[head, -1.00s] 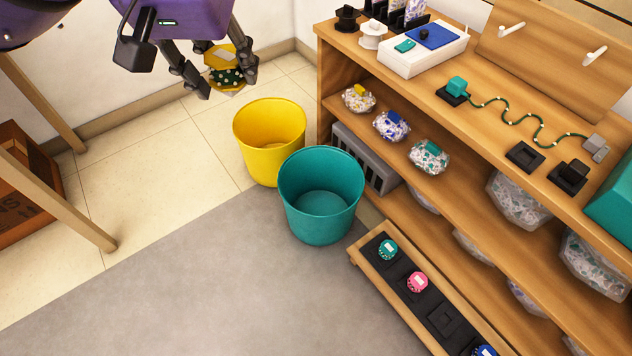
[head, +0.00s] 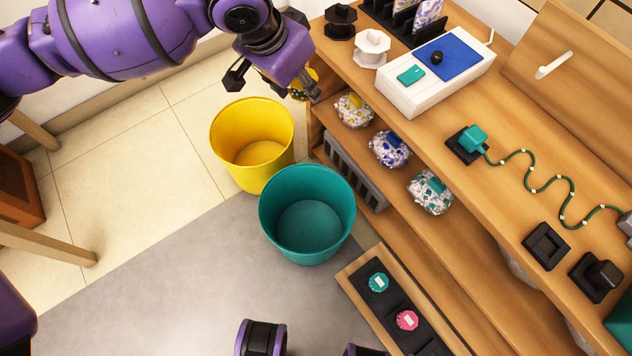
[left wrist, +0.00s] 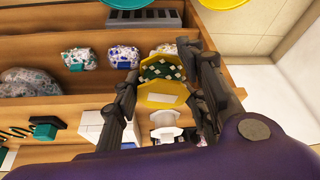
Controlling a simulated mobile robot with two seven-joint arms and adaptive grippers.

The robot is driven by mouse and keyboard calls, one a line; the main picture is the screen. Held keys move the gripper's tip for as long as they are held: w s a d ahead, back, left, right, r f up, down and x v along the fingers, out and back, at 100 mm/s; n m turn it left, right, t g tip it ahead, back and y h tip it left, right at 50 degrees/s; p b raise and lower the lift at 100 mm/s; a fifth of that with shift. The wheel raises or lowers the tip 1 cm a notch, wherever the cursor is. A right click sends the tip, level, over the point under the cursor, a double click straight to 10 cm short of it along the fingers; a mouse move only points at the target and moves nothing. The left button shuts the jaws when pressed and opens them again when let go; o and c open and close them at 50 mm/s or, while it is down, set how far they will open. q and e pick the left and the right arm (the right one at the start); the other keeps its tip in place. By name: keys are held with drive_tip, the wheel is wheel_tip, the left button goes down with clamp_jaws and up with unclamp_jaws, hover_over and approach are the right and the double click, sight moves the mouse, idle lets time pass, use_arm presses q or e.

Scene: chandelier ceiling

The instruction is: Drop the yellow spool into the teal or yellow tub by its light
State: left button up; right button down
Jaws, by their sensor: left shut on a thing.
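The yellow spool (head: 298,85) is wound with a dark green strand dotted with pale beads. In the head view it is mostly hidden behind my left gripper (head: 309,88). In the left wrist view the spool (left wrist: 161,98) sits between the two black fingers of the left gripper (left wrist: 165,72), which is shut on it. The yellow tub (head: 250,152) and the teal tub (head: 307,215) stand side by side on the floor, both looking empty. The spool is held up and right of the yellow tub in the head view, close to the shelf's left end.
The wooden shelf (head: 478,178) fills the right side, with several wrapped bundles inside. On top are a white box (head: 436,85) with a blue pad, black and white spools, and a teal block (head: 473,140) with a beaded green cord. A low rack (head: 356,290) stands below the teal tub.

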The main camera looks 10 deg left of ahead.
use_arm(q)
drive_tip(key=s+f+m, duration=0.2)
drive_tip(key=s+f, duration=0.1)
drive_tip(key=f, duration=0.8)
drive_tip(key=s+f+m+g+h+b, duration=0.1)
drive_tip(key=s+f+m, duration=0.2)
drive_tip(key=f, duration=0.8)
drive_tip(key=s+f+m+g+h, duration=0.1)
drive_tip(key=s+f+m, duration=0.2)
drive_tip(key=f, duration=0.7)
drive_tip(key=shift+a+f, duration=0.3)
drive_tip(key=shift+f, duration=0.1)
drive_tip(key=o, duration=1.5)
drive_tip(key=shift+c, duration=0.2)
drive_tip(key=shift+a+r, duration=0.1)
drive_tip(key=v, duration=1.1)
drive_tip(key=shift+r, duration=0.4)
